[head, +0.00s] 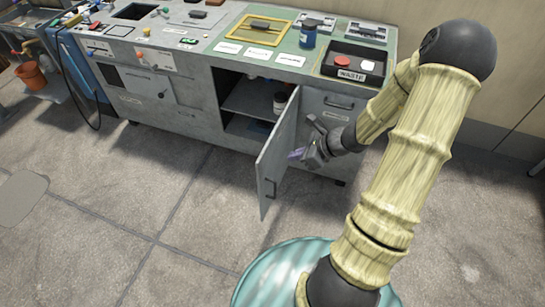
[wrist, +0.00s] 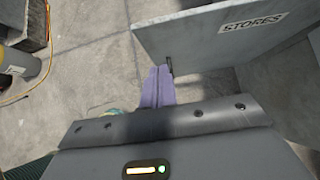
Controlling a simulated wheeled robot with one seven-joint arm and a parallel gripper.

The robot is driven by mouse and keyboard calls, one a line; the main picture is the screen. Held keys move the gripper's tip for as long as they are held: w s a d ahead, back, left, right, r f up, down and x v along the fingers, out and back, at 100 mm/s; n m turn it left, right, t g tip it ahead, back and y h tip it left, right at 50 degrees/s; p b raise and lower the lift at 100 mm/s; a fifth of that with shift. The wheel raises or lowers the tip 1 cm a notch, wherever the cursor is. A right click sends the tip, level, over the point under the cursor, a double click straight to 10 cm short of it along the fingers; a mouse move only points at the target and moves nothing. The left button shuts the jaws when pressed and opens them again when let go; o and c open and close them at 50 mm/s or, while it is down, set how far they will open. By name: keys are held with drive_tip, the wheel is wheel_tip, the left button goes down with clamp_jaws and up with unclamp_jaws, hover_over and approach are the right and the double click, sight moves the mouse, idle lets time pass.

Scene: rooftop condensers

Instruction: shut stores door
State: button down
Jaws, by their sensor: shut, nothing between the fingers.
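The stores door (head: 276,160) stands wide open, swung out from the front of the grey cabinet (head: 190,107). Its STORES label shows in the wrist view, where the door panel (wrist: 215,40) fills the upper right. A small dark handle (wrist: 169,66) is near the door's free edge. My gripper (head: 294,155) is to the right of the door, beside its labelled outer face. Its purple fingers (wrist: 158,72) are shut and empty, pointing towards the handle end. I cannot tell whether they touch the door.
The open compartment (head: 250,97) has a shelf with a jar (head: 279,102) on it. An orange bucket (head: 31,76) is at far left. The paved floor ahead is clear.

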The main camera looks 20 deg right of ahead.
sight(263, 158)
drive_tip(key=w+a+f, duration=0.1)
drive_tip(key=a, duration=0.1)
drive_tip(key=w+a+f+b, duration=0.1)
drive_tip(key=w+a, duration=0.1)
drive_tip(key=w+a+f+b, duration=0.1)
drive_tip(key=a, duration=0.1)
drive_tip(key=shift+w+f, duration=0.3)
drive_tip(key=shift+f, duration=0.1)
drive_tip(key=shift+a, duration=0.1)
